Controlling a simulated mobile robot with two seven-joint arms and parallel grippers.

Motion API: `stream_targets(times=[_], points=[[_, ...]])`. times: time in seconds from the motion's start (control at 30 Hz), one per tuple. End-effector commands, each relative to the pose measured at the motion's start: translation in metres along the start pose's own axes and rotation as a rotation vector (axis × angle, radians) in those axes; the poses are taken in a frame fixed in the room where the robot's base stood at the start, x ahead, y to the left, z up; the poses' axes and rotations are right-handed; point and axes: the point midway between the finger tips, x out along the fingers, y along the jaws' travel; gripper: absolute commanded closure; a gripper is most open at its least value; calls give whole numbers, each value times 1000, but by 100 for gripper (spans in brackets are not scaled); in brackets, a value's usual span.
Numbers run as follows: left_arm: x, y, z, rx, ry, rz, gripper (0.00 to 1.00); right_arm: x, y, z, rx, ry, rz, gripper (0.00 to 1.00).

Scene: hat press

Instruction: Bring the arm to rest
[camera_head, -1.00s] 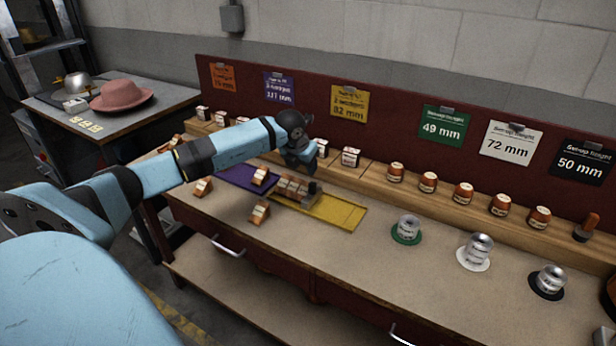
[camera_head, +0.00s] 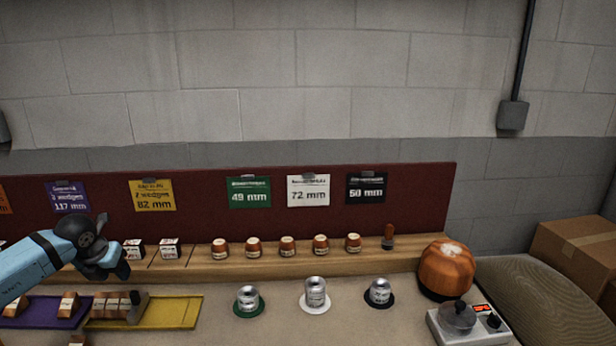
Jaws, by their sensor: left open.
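My left arm (camera_head: 35,263) is light blue and comes in from the left edge of the head view. My left gripper (camera_head: 120,268), dark grey, hangs at its end above the workbench, beside two small white-labelled blocks on the back ledge. It is open, and I see nothing held in it. My right gripper is not in view.
A purple mat (camera_head: 22,320) with wedges lies at left. Metal cylinders stand on green, white (camera_head: 315,309) and black discs. Several wooden pucks (camera_head: 287,246) line the ledge. A round wooden block (camera_head: 446,268) and a scale (camera_head: 466,325) are at right. The middle bench front is clear.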

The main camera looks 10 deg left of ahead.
Motion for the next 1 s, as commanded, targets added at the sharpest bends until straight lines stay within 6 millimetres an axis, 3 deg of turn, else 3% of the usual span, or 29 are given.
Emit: stream_targets(times=[0.17, 0.3, 0.37, 0.4, 0.5, 0.6, 0.73, 0.9, 1.0], points=[[36, -75, -42, 9, 44, -273, 53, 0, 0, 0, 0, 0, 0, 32], [54, -167, -97, -67, 83, -644, 53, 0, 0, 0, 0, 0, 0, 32], [55, -206, -122, -143, 98, -819, 53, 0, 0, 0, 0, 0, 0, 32], [52, -232, -140, -219, 108, -945, 53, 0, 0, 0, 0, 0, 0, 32], [39, -283, -177, -503, 123, -1236, 53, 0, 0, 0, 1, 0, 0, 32], [31, -304, -202, -869, 129, -1419, 53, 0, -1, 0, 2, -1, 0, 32], [41, -302, -236, -1397, 150, -1473, 53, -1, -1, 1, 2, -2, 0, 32], [71, -288, -300, -2002, 218, -1297, 53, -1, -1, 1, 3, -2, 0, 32], [85, -285, -342, -2263, 281, -1136, 53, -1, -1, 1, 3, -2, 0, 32]])
